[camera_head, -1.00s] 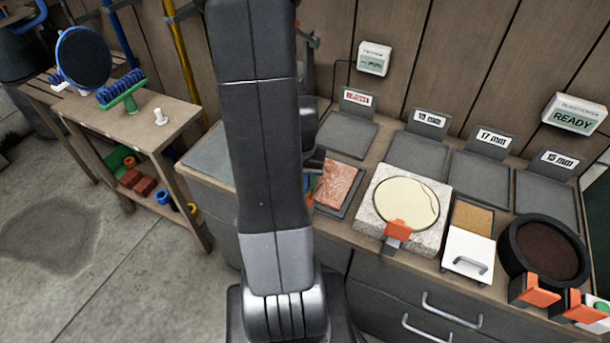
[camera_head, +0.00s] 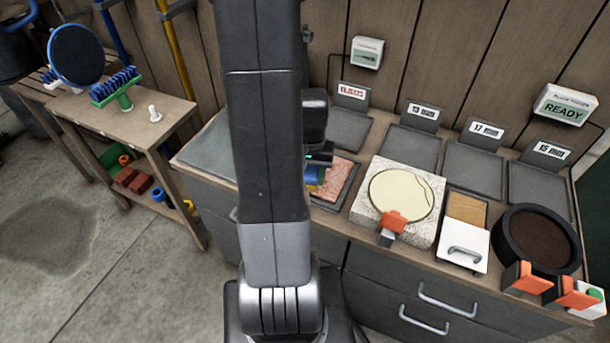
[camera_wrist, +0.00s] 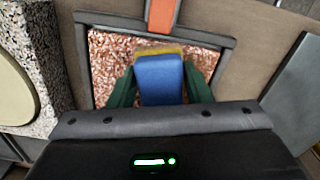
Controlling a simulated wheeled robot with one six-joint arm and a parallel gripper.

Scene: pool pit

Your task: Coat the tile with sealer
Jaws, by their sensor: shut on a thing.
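A reddish speckled tile (camera_head: 338,185) lies in a dark frame on the counter, partly hidden by my arm and gripper. The wrist view shows the tile (camera_wrist: 108,62) with its speckled face around the held tool. My gripper (camera_head: 319,165) is shut on a blue block with a yellow edge (camera_wrist: 160,80), which looks like a sponge applicator. Its two dark green fingers grip the block's sides. The blue block (camera_head: 314,177) is over the left part of the tile in the head view. I cannot tell whether it touches the tile, or whether the face is coated.
A pale stone block with a round cream lid (camera_head: 400,196) stands right of the tile. Grey labelled plates (camera_head: 410,148) line the back. A side table (camera_head: 130,130) stands left.

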